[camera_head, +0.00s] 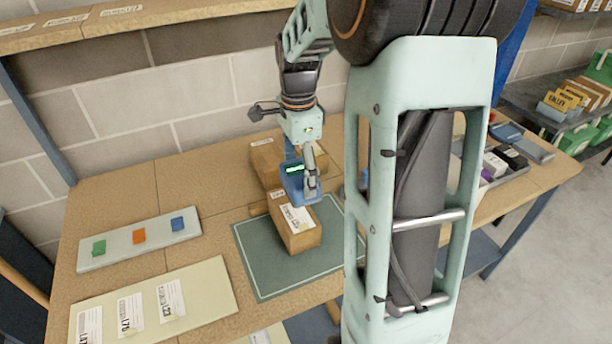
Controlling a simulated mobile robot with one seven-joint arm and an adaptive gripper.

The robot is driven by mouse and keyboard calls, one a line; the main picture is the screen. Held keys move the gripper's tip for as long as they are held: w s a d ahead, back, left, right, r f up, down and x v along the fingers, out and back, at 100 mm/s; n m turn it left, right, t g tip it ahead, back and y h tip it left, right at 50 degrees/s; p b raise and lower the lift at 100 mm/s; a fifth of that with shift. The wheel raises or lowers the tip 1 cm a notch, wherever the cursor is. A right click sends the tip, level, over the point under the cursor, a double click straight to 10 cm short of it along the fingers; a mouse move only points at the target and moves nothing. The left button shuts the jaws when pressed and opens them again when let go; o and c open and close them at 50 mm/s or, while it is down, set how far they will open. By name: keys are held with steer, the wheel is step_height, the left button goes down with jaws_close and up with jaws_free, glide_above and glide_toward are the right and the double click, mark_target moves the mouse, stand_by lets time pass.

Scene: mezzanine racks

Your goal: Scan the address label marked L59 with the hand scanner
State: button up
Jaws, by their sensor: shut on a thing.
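My gripper (309,184) is shut on a blue hand scanner (289,184) with a small lit green display. It holds the scanner just above the far end of a brown cardboard box (300,239). The box lies on a dark green mat (268,272) on the workbench. A white label (297,217) is on top of the box, its print too small to read. A pale board (208,293) at lower left carries several white labels, one of which seems to read L75. I cannot make out L59 on any label.
More cardboard boxes (264,157) stand behind the scanner. A pale strip (118,246) with green, orange and blue pieces lies at left. A grey tray (487,183) of small items is at right. A shelf edge (120,20) runs above. My arm hides the bench's middle right.

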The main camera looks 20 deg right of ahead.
steer(key=shift+w+a, duration=0.3)
steer(key=shift+f, duration=0.1)
steer(key=shift+f+b, duration=2.45)
steer(key=shift+f, duration=0.75)
steer(key=shift+f+b, duration=0.7)
steer(key=shift+f, duration=0.2)
steer(key=shift+r, duration=0.15)
steer(key=shift+r+p, duration=2.65)
steer(key=shift+r, duration=0.8)
steer(key=shift+s+d+f, duration=0.1)
